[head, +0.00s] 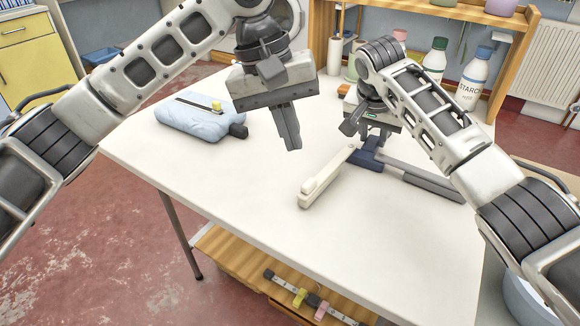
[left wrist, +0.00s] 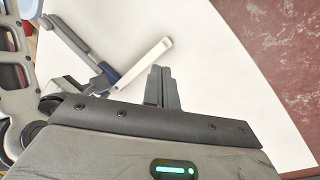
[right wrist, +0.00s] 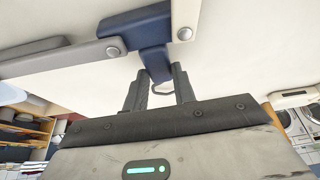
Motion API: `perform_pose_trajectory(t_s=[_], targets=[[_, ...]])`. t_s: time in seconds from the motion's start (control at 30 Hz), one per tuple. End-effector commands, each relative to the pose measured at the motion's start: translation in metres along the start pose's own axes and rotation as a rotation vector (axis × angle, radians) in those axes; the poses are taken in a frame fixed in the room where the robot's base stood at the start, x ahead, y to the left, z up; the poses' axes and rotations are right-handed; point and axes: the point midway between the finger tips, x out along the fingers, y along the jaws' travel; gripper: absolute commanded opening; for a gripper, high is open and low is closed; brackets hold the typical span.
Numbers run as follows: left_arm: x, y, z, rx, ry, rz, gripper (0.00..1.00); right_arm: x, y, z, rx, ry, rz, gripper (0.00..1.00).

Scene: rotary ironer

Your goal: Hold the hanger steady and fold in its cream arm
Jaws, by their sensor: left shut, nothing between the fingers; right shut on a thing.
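The hanger lies on the white table (head: 240,190). Its cream arm (head: 320,183) points toward the front left, and its grey arm (head: 430,184) points to the right from the navy hub (head: 367,158). In the right wrist view my right gripper (right wrist: 160,78) is shut on the hub's navy neck (right wrist: 155,62). My left gripper (head: 291,143) is shut and empty, above the table, left of the cream arm and apart from it. In the left wrist view the cream arm (left wrist: 140,61) lies just beyond the left fingertips (left wrist: 160,72).
The front middle of the table is clear. A wooden shelf (head: 235,262) with clips is below.

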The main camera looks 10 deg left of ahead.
Motion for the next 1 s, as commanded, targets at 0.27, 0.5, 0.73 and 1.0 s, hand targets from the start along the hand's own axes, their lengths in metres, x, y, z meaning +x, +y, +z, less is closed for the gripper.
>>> perform_pose_trajectory(t_s=[0.27, 0.5, 0.73, 1.0], targets=[[-0.015, -0.060, -0.017, 0.473, 0.098, 0.258, 0.00, 0.000, 0.000, 0.000, 0.000, 0.000, 0.000, 0.00], [-0.026, -0.088, -0.022, 0.686, 0.210, 0.310, 0.00, 0.000, 0.000, 0.000, 0.000, 0.000, 0.000, 0.00], [-0.011, -0.085, -0.024, 0.721, 0.226, 0.314, 0.00, 0.000, 0.000, 0.000, 0.000, 0.000, 0.000, 0.00], [0.041, -0.065, -0.029, 0.719, 0.223, 0.314, 0.00, 0.000, 0.000, 0.000, 0.000, 0.000, 0.000, 0.00]])
